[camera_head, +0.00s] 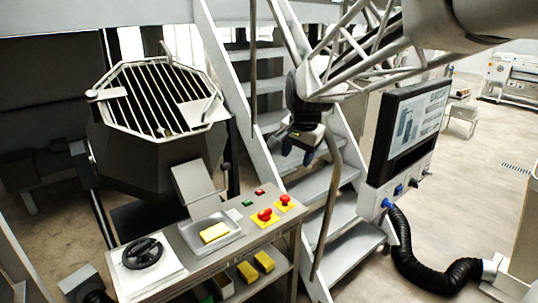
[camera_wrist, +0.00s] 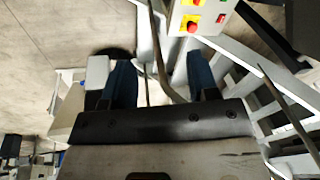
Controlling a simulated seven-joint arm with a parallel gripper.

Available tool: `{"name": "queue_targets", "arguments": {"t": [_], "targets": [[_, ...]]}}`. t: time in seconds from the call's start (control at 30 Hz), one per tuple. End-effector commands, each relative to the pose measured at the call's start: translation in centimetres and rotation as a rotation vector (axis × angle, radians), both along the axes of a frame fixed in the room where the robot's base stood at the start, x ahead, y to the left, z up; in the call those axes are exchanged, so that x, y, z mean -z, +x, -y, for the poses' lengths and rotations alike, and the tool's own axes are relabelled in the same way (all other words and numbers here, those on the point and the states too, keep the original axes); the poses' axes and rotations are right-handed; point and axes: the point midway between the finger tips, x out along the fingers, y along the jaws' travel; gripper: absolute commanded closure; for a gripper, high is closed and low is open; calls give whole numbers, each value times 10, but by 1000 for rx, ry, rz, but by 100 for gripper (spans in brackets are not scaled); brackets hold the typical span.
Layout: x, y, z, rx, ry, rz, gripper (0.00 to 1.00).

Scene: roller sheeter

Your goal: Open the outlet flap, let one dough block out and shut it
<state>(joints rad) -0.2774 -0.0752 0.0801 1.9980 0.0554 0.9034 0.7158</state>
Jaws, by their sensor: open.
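The dark hopper (camera_head: 150,160) with a barred grid on top stands at the left in the head view. A light grey sloped panel (camera_head: 196,186), seemingly the outlet flap or chute, is at its lower front; I cannot tell whether it is open. Below it, a yellow dough block (camera_head: 214,232) lies in a shallow metal tray (camera_head: 234,242). A knobbed lever (camera_head: 226,168) stands upright just right of the panel. My gripper (camera_head: 297,155) is open and empty in front of the stairs, right of the hopper and apart from it. The wrist view shows both blue fingers spread (camera_wrist: 160,78).
A control bench (camera_head: 275,235) carries red emergency buttons (camera_head: 265,214), a green button (camera_head: 247,203) and a black handwheel (camera_head: 142,252). More yellow blocks (camera_head: 263,261) lie on its lower shelf. White stairs (camera_head: 330,215) and a screen (camera_head: 410,125) are nearby.

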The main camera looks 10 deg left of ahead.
Motion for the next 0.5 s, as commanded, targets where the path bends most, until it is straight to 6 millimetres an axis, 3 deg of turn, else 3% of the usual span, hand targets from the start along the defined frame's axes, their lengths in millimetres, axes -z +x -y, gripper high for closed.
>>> {"name": "queue_targets", "arguments": {"t": [0.5], "targets": [[29, 102, -119, 151, 71, -41, 46]]}}
